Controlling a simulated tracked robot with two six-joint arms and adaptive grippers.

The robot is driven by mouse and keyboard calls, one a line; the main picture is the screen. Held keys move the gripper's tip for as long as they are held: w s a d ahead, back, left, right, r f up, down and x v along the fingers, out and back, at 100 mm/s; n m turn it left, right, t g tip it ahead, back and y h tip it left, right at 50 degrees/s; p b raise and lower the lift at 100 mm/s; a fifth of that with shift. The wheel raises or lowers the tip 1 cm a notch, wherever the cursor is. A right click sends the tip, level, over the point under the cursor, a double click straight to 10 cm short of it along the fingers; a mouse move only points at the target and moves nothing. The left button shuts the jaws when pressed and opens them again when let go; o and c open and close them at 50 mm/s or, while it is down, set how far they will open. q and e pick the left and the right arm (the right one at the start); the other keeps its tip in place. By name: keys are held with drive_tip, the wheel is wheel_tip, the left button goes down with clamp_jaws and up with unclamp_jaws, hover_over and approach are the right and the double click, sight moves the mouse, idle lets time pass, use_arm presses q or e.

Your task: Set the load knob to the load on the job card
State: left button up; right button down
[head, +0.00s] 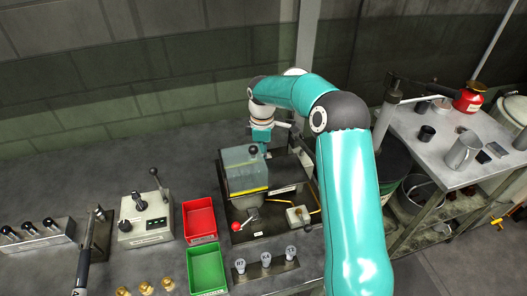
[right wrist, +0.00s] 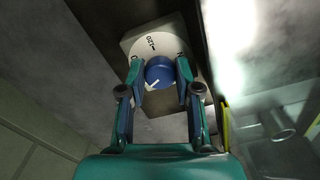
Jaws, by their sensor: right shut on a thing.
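The load knob (right wrist: 159,70) is blue with a white pointer line, on a pale dial plate (right wrist: 140,42) in the right wrist view. The pointer slants toward the lower left of that picture. In the head view my right gripper (head: 261,134) is behind the machine's clear guard (head: 243,165), and the knob is hidden. I cannot make out a job card. My left gripper is out of view.
The bench holds a red bin (head: 199,218), a green bin (head: 206,268), a control box (head: 145,218) with levers and several brass parts. A red-knobbed lever (head: 237,226) stands at the machine's front. A side table (head: 455,175) with cups is at right.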

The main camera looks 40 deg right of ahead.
drive_tip(key=shift+a+n, duration=0.1)
drive_tip(key=shift+n, duration=0.3)
drive_tip(key=c, duration=0.8)
unclamp_jaws()
wheel_tip(320, 180, up, 12)
drive_tip(key=shift+f, duration=0.1)
idle(0.4)
